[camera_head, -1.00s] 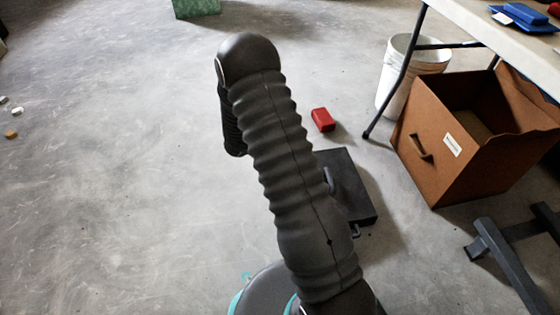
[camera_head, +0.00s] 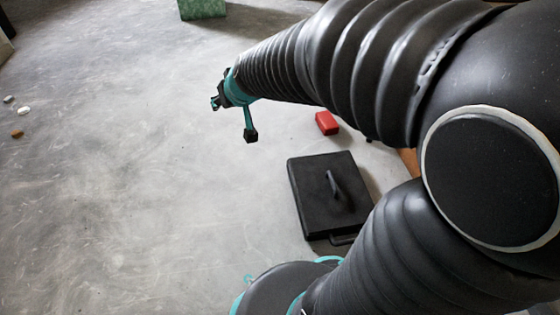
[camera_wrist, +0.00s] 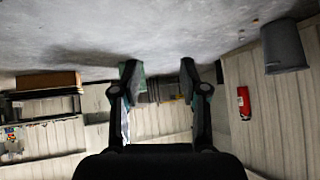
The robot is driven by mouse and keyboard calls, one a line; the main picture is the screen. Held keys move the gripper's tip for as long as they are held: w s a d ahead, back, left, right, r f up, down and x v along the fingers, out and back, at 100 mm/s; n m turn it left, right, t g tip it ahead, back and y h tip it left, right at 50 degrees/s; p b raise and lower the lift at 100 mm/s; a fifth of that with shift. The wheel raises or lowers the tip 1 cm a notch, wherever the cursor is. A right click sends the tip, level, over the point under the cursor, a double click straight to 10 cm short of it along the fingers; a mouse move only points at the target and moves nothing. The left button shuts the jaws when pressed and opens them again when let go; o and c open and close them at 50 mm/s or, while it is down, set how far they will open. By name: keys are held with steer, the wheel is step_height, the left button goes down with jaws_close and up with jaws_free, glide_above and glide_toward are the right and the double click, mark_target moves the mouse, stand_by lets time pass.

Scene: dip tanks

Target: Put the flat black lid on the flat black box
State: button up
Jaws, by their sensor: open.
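A flat black square piece (camera_head: 312,190) with an upright bar handle on top lies on the floor in the head view, right of centre. A second handle shows low at its front edge, so the lid appears to rest on the flat black box; the seam between them is not clear. My gripper (camera_head: 216,101) is up and left of it, at the end of my outstretched arm, apart from lid and box. In the wrist view my gripper (camera_wrist: 159,75) has its two fingers spread with nothing between them. The lid and box do not show there.
A red block (camera_head: 326,123) lies on the floor just beyond the box. A green box (camera_head: 203,8) stands far back. Small pieces (camera_head: 17,133) lie at far left. The floor left of the box is clear. The wrist view shows a fire extinguisher (camera_wrist: 244,102) and a grey bin (camera_wrist: 284,47).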

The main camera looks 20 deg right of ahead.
steer(key=s+d+g, duration=0.1)
steer(key=s, duration=1.1)
steer(key=s+d+r+g+h, duration=0.1)
steer(key=s+d+g, duration=0.1)
steer(key=s, duration=0.9)
steer(key=shift+s+r+h, duration=0.25)
steer(key=shift+s+h, duration=0.05)
steer(key=shift+s, duration=0.1)
steer(key=shift+r, duration=0.1)
step_height(320, 180, up, 9)
steer(key=p, duration=0.8)
steer(key=shift+p, duration=0.4)
